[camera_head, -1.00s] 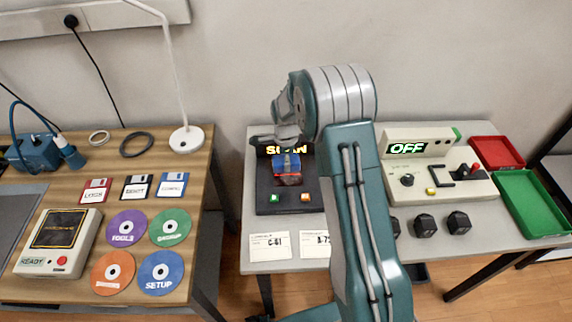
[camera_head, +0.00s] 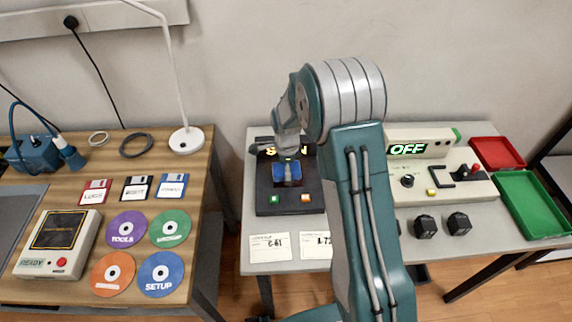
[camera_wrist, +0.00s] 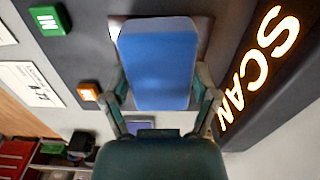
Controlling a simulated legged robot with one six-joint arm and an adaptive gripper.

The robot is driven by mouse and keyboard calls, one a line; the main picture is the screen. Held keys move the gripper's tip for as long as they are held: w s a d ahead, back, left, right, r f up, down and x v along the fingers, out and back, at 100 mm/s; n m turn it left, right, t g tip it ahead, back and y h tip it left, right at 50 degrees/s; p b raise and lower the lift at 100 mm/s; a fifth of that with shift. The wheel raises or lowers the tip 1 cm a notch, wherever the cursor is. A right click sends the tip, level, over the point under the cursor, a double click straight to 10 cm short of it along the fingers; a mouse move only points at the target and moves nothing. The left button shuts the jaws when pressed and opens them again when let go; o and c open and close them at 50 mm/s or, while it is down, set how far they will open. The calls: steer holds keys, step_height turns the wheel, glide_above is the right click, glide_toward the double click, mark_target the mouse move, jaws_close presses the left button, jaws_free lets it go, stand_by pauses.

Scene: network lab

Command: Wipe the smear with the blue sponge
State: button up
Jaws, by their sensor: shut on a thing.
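My gripper (camera_wrist: 162,88) is shut on the blue sponge (camera_wrist: 158,58), with one finger on each side of it. In the head view the sponge (camera_head: 280,174) is over the dark scanner pad (camera_head: 265,193), under my downward-pointing gripper (camera_head: 287,168). A pale and brownish patch (camera_wrist: 204,28) shows past the sponge's edges in the wrist view; I cannot tell whether it is the smear or part of the scanner. The sponge hides most of that area. I cannot tell whether the sponge touches the pad.
The lit SCAN panel (camera_wrist: 262,58) stands close beside my gripper. A green button (camera_head: 275,198) and an orange button (camera_head: 305,197) are on the pad's front. Label cards (camera_head: 270,246) lie before it. A control box (camera_head: 437,182) and trays (camera_head: 534,204) are at right.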

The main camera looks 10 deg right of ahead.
mark_target(287, 186)
steer(key=shift+s+a+f, duration=0.1)
steer(key=shift+s+a, duration=0.1)
steer(key=shift+s, duration=0.75)
steer(key=shift+s+a+f, duration=0.1)
steer(key=shift+s+a, duration=0.05)
steer(key=shift+s, duration=0.8)
steer(key=shift+r, duration=0.15)
steer(key=shift+r, duration=2.9)
steer(key=shift+r, duration=0.1)
step_height(287, 186, up, 3)
steer(key=shift+f, duration=0.1)
steer(key=shift+s+d+f, duration=0.1)
steer(key=shift+d+f, duration=0.1)
steer(key=shift+f, duration=1.65)
steer(key=shift+d+f, duration=0.15)
steer(key=shift+f, duration=1.7)
